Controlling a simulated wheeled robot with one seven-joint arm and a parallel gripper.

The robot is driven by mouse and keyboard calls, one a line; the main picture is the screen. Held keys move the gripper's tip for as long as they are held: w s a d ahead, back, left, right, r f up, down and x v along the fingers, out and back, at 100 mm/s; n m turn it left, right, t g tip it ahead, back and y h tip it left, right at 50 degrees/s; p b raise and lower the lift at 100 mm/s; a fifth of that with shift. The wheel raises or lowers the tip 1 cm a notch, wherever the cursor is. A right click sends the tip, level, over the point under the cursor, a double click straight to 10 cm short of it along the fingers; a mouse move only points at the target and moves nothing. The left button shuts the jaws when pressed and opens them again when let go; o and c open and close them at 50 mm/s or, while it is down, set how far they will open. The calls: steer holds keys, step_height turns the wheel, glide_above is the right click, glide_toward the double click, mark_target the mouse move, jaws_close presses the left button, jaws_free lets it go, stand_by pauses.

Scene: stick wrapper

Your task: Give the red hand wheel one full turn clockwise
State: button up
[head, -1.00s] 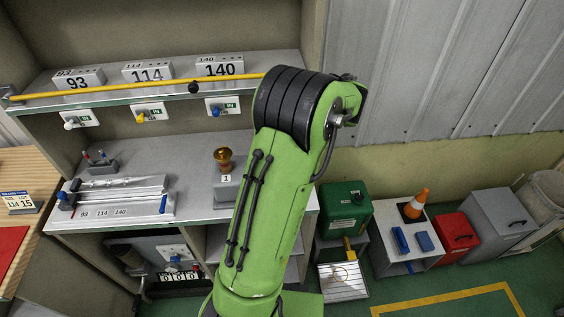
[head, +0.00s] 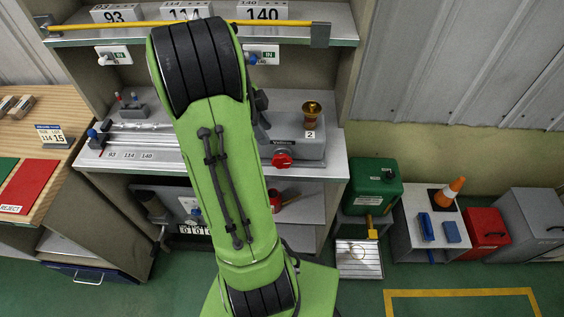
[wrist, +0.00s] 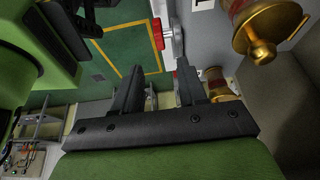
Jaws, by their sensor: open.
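The red hand wheel (head: 282,160) is on the front of a grey box (head: 300,146) on the bench, just right of my arm in the head view. In the wrist view the red wheel (wrist: 157,34) appears nearly edge-on, with a grey hub to its right. My gripper (wrist: 158,72) is open and its two dark fingers point up the picture toward the wheel. The wheel lies beyond the fingertips, apart from them. In the head view my arm hides most of the gripper.
A brass cup (head: 312,112) with a plate marked 2 stands on the box; it looms close at right in the wrist view (wrist: 262,30). A yellow bar (head: 290,23) crosses the upper shelf. A green can (head: 375,186) stands right of the bench.

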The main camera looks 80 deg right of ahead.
mark_target(280, 156)
steer(key=b+x, duration=0.8)
steer(key=x, duration=0.4)
steer(key=shift+f, duration=0.4)
steer(key=shift+r, duration=0.1)
steer(key=shift+c, duration=0.3)
jaws_close()
